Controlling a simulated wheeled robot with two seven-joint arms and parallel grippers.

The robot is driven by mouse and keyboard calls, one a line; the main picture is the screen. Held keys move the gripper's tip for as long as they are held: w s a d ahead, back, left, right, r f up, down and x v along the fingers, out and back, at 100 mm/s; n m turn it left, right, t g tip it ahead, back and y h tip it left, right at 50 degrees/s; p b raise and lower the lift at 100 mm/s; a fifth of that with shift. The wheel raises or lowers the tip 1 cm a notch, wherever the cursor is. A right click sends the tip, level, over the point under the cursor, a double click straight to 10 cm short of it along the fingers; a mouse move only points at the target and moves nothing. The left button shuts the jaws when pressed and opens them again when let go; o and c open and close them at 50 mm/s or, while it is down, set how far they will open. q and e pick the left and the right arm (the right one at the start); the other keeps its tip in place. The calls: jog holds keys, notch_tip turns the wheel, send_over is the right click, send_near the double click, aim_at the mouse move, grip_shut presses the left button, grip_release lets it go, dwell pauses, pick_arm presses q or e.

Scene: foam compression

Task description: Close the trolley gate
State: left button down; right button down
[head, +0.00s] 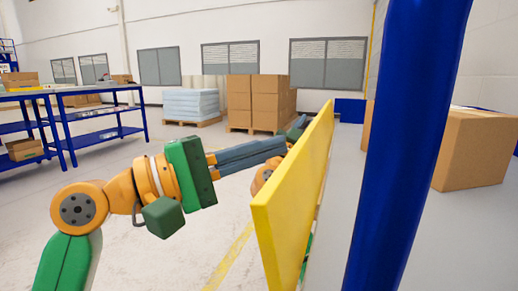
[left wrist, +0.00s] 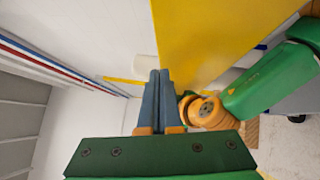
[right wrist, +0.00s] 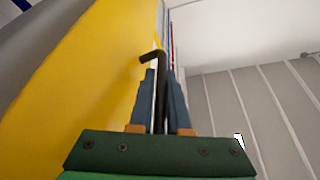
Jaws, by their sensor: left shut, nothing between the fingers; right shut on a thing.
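The yellow trolley gate (head: 290,195) is a flat panel on edge, running away from me right of centre in the head view. It also fills the upper right of the left wrist view (left wrist: 225,35) and the left of the right wrist view (right wrist: 85,70). My left gripper (head: 284,143) is shut and empty, its fingers (left wrist: 159,75) pointing toward the gate; contact cannot be told. My right gripper (right wrist: 160,75) is shut on a thin black hooked rod (right wrist: 161,65) beside the gate. In the head view, the right gripper (head: 299,125) is small and partly hidden near the gate's far end.
A thick blue post (head: 410,140) stands close on the right, before a grey surface (head: 345,215). A cardboard box (head: 475,150) is beyond it. Blue tables (head: 100,115) stand left; stacked boxes (head: 262,103) stand behind. The floor at left centre is open.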

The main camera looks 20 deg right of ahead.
pick_arm(q)
jog(key=shift+s+d+r+m, duration=0.25)
jog(key=shift+s+d+m, duration=0.05)
jog(key=shift+s+d, duration=0.3)
pick_arm(e)
jog(key=shift+s+d+f, duration=0.1)
jog(key=shift+d+f, duration=0.1)
jog(key=c, duration=1.3)
grip_release()
pick_arm(q)
jog(key=shift+d, duration=0.15)
pick_arm(e)
jog(key=o, duration=0.4)
jog(key=shift+d, duration=0.1)
pick_arm(q)
jog(key=shift+d, duration=0.1)
pick_arm(e)
jog(key=shift+r, duration=0.1)
